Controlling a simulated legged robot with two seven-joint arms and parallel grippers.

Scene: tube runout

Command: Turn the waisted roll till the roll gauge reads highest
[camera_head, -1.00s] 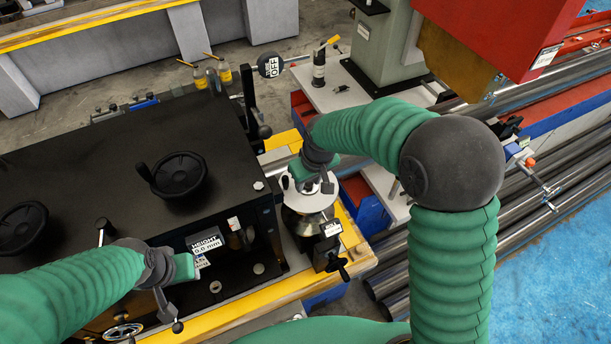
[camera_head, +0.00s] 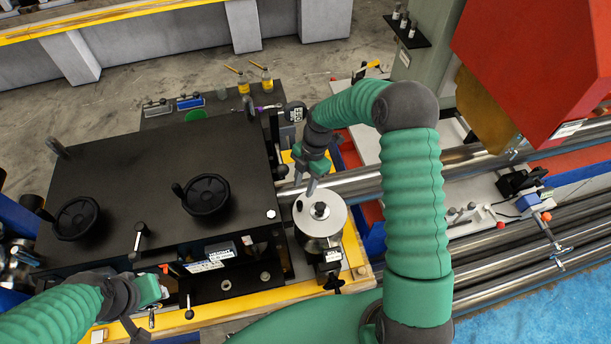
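A silver roll stand with a round pale top plate (camera_head: 335,218) and a dark centre knob stands at the right end of the black machine; I take it for the waisted roll. Its waist is mostly hidden under the plate. A dial (camera_head: 292,112) on the machine's far right corner may be the roll gauge; its reading is too small to read. My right gripper (camera_head: 305,187) points down just behind and left of the plate, its fingers apart and empty. My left gripper (camera_head: 150,300) is at the machine's front left; its fingers are unclear.
The black machine top (camera_head: 150,165) carries two black handwheels (camera_head: 206,194). A label block (camera_head: 206,262) and small levers sit at its front. A steel tube (camera_head: 355,183) runs right from the machine. A red housing (camera_head: 535,55) stands at upper right.

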